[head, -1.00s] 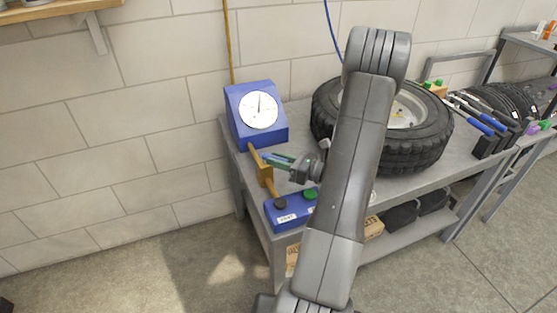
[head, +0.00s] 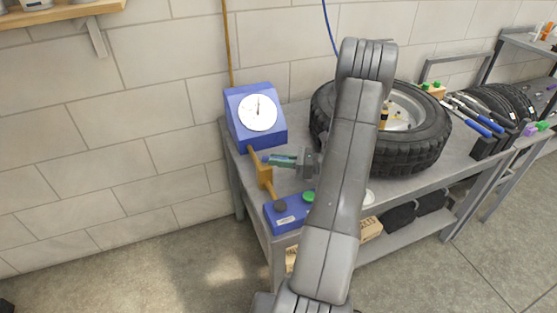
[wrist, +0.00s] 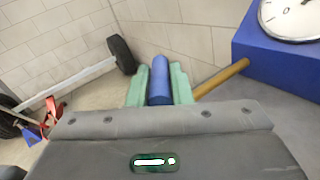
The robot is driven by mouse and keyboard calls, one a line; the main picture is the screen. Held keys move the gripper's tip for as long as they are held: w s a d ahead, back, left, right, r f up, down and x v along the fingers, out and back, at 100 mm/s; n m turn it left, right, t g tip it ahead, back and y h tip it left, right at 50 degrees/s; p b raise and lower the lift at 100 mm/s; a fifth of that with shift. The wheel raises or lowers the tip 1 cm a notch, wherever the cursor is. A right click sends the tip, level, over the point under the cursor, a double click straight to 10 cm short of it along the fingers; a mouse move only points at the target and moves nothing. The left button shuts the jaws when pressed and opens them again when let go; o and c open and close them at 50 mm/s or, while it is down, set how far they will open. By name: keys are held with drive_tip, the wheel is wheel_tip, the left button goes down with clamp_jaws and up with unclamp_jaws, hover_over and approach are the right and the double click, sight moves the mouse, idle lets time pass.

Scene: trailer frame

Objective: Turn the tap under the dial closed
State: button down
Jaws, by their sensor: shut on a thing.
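The dial (head: 258,112) is a white round face with a black needle on a blue box (head: 241,133) at the bench's back left. A brass pipe runs from that box to the brass tap body (head: 264,174); the pipe also shows in the wrist view (wrist: 222,78). The tap's blue handle (wrist: 160,80) lies between the green fingers of my gripper (wrist: 160,92). My gripper (head: 281,160) is shut on the handle, just right of the tap body in the head view. Its fingers hide part of the handle.
A blue box (head: 288,214) with black and green knobs stands at the bench's front left. A tire (head: 410,150) lies on the bench to the right, behind my arm. Tools with blue handles (head: 476,119) stand farther right.

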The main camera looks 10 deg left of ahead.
drive_tip(key=c, duration=1.3)
unclamp_jaws()
wheel_tip(320, 180, up, 10)
drive_tip(key=shift+r+p, duration=0.1)
drive_tip(key=shift+p, duration=0.35)
